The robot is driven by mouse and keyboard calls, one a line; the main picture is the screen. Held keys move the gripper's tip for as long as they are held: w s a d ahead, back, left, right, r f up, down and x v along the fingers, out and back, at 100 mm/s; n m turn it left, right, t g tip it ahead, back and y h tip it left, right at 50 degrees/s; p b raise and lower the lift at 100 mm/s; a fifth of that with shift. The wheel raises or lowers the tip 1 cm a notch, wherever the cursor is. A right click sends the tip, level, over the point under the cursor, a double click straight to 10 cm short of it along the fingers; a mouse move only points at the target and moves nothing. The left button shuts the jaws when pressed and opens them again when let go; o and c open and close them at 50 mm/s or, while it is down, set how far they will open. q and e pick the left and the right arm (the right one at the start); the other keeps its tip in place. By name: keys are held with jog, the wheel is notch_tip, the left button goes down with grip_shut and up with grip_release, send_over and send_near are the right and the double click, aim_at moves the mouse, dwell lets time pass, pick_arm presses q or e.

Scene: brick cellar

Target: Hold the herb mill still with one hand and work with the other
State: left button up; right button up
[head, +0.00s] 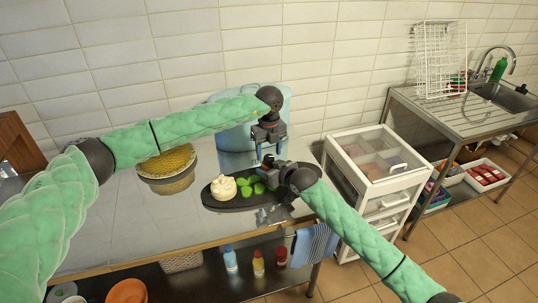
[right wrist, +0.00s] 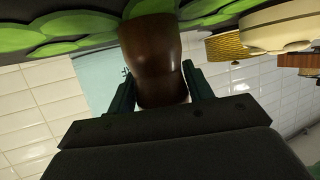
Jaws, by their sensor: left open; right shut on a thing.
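The herb mill is a dark brown, rounded, waisted body (right wrist: 155,55) in the right wrist view. My right gripper (right wrist: 158,85) is shut on it, with a finger on each side. In the head view my right gripper (head: 272,171) is over the right end of the black platter (head: 220,204), and the mill is mostly hidden by the grippers. My left gripper (head: 267,152) is open and points down just above and behind the right one. I cannot tell whether it touches the mill. Green slices (head: 251,186) and a white, lumpy round food (head: 223,188) lie on the platter.
A yellow round dish (head: 167,160) stands at the back left of the table (head: 120,218). A light blue container (head: 232,138) stands behind my grippers. A white drawer cart (head: 372,165) is right of the table. The table's front left is clear.

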pick_arm(q)
jog(key=shift+f, duration=0.9)
jog(key=c, duration=1)
jog(key=shift+m, duration=0.4)
jog(key=m, duration=1)
jog(key=shift+m, duration=0.4)
jog(key=m, duration=1.2)
